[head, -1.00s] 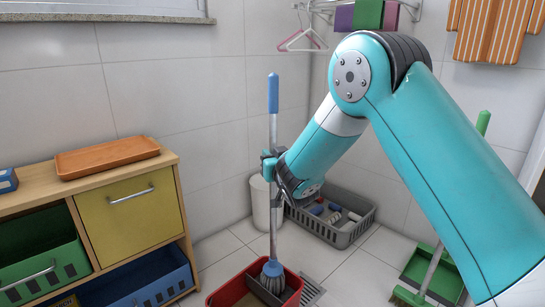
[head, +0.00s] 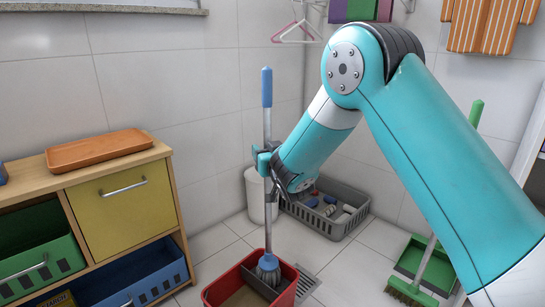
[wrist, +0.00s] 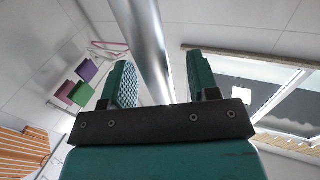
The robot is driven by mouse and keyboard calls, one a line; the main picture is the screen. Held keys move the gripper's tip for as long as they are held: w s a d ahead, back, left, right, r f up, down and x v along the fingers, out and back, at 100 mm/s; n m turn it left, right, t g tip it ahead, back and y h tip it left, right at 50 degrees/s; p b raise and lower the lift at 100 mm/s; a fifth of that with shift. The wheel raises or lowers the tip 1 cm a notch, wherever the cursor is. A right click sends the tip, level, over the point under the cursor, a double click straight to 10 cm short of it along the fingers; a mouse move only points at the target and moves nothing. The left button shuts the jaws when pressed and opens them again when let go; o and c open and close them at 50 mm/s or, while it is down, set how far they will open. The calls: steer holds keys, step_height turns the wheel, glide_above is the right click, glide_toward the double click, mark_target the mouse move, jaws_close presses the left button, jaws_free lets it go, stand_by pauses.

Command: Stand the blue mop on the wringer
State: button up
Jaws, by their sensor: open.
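The blue mop (head: 267,150) stands nearly upright, with a blue grip on top and a grey pole. Its blue-grey head (head: 268,268) rests at the dark grey wringer (head: 262,284) in the red bucket (head: 222,291). How the head sits on the wringer is partly hidden. My gripper (head: 264,163) is at the middle of the pole, well above the bucket. In the wrist view, my gripper (wrist: 162,78) is open, and the pole (wrist: 147,45) passes between its green fingers, with a visible gap on the right side.
A wooden cabinet (head: 120,195) with coloured bins stands at left. A grey crate (head: 325,222) and a white bin (head: 258,195) are behind the mop. A green broom and dustpan (head: 412,258) are at right. A floor drain (head: 308,283) lies beside the bucket.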

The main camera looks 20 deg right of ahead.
steer(key=s+d+m+g+h+b, duration=0.25)
steer(key=s+g, duration=0.45)
steer(key=s, duration=1.5)
steer(key=s+a+r+n+g+y+p, duration=0.2)
steer(key=s+a+r+n+g+p, duration=0.15)
steer(key=s, duration=0.35)
steer(key=s+a+r+n+g+y+p, duration=0.2)
steer(key=s+a+n+g, duration=0.15)
steer(key=s, duration=0.45)
steer(key=s+a+r+n+g+y+p, duration=0.2)
steer(key=s+r+g, duration=0.1)
steer(key=s+g, duration=0.3)
step_height(320, 180, up, 37)
steer(key=t+p, duration=0.1)
steer(key=p, duration=3.6)
steer(key=shift+s+t, duration=0.3)
steer(key=shift+s, duration=0.15)
steer(key=shift+r, duration=0.1)
